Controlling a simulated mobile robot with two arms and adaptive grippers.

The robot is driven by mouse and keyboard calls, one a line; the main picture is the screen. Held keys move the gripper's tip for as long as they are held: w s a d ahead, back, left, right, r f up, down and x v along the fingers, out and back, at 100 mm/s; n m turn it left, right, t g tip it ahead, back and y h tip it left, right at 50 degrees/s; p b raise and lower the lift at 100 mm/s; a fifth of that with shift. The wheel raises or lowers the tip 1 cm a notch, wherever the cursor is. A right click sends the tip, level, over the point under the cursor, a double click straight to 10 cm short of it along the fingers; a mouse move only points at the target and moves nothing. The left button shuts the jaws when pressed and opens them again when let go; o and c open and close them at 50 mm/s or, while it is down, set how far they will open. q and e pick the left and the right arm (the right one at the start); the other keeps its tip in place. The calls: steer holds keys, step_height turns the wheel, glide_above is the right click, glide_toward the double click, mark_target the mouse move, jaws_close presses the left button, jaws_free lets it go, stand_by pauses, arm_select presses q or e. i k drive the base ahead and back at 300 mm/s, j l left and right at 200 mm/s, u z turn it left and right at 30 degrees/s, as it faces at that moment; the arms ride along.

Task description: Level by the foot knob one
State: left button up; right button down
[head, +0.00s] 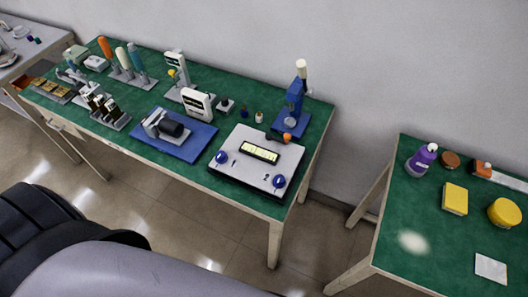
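A light grey levelling plate (241,176) sits at the right front of the green-topped table. Two blue knobs show on it, one at its left front corner (221,157) and one at its right front corner (279,181). A small orange part (286,138) is at its back right. A pale yellow strip in a dark frame (260,152) lies in the middle of the plate; its marks are too small to read. I cannot tell which knob is number one. Neither of my grippers is in view, and nothing touches the plate's knobs.
A blue board (190,152) with a dark motor-like unit lies left of the plate. A blue press (293,105) stands behind it. Several other devices fill the table's left. A second green table (395,240) holds a purple bottle (421,160) and yellow items. Floor shows between the tables.

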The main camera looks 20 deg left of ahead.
mark_target(221, 157)
steer(key=u, duration=1.15)
